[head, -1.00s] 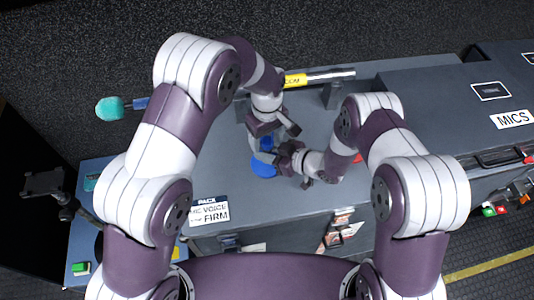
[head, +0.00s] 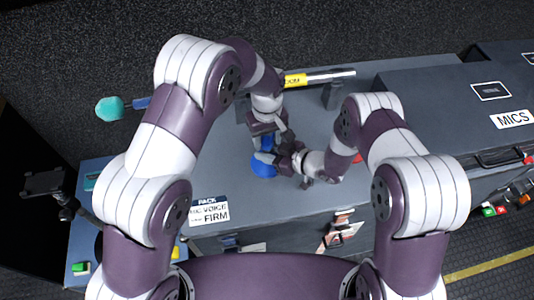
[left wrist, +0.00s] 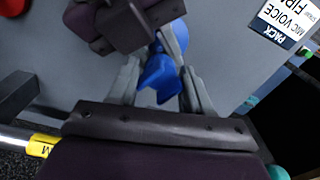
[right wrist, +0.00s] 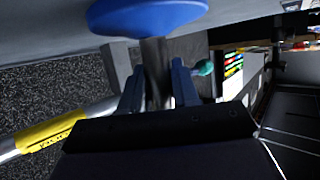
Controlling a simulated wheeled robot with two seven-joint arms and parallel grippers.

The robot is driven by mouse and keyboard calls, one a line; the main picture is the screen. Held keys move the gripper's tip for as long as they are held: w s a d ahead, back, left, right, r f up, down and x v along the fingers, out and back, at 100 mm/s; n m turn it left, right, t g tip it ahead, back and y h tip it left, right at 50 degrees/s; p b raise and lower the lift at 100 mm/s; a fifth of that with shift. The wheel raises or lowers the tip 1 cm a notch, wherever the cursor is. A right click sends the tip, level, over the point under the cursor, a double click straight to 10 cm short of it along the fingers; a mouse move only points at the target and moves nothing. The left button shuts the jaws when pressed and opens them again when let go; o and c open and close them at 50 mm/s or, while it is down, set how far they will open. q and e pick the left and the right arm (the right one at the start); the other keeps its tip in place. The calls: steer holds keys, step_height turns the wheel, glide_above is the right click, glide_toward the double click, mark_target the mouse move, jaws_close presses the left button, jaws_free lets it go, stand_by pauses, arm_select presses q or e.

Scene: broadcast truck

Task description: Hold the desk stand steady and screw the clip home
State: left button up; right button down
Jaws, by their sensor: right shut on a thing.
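The desk stand has a round blue base (head: 263,168) on the grey case top. Its base also shows in the right wrist view (right wrist: 148,16), with a dark stem (right wrist: 154,58). My right gripper (right wrist: 157,80) is shut on the stem. The blue clip (left wrist: 160,78) is at the top of the stand. My left gripper (left wrist: 160,88) is above it, its fingers apart on either side, with thin gaps showing. In the head view, the left gripper (head: 272,140) and right gripper (head: 274,158) hide much of the stem and clip.
A boom pole (head: 318,77) with a yellow label and teal foam end (head: 109,109) lies behind the stand on a bracket (head: 332,95). A MICS case (head: 450,95) stands at right. A phone on an arm (head: 45,181) is at left. The case top left of the stand is clear.

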arm_select(q)
steer(key=o, duration=0.4)
steer(key=shift+r, duration=2.25)
steer(key=shift+c, duration=0.2)
steer(key=shift+r, duration=0.3)
step_height(320, 180, up, 3)
steer(key=shift+f+n, duration=0.1)
steer(key=shift+n, duration=1.1)
